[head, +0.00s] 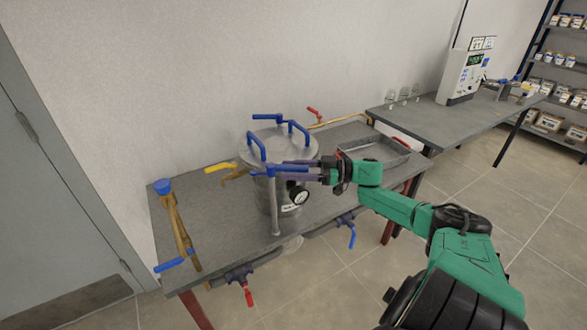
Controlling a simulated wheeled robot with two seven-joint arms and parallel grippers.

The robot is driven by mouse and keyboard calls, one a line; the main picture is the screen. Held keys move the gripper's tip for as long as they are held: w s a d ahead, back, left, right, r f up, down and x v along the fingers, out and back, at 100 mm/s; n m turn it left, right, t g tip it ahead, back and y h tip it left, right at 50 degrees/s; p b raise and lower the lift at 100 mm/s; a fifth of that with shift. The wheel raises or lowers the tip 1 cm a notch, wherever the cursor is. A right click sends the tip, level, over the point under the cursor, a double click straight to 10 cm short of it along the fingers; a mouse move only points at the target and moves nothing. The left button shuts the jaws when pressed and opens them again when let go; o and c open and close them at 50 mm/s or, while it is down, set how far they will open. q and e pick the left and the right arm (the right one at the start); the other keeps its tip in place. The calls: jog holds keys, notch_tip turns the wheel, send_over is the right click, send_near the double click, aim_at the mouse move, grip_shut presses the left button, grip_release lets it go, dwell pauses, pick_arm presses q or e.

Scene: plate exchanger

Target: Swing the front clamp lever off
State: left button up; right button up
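A steel round vessel (264,195) with a lid stands on the grey table. Its front clamp has a blue lever (266,171) lying roughly level across the top of a vertical rod (274,210). My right gripper (290,169) comes in from the right at the lever's right end. Its two purple fingers lie above and below the lever end, with a gap between them. I cannot tell whether they press on it. Other blue handles (299,131) show on the lid and at the back clamp (267,117). My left gripper is not in view.
A gauge (299,193) sits on the vessel's front right, close under my gripper. A steel tray (374,153) lies to the right. Brass pipework (178,228) stands at the left, and blue and red valves (238,277) hang along the front edge.

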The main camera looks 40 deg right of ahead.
jog(key=shift+w, duration=0.15)
jog(key=shift+r, duration=0.1)
jog(key=b+v, duration=0.2)
jog(key=v, duration=1.2)
jog(key=shift+s+d, duration=0.2)
jog(key=shift+s, duration=0.05)
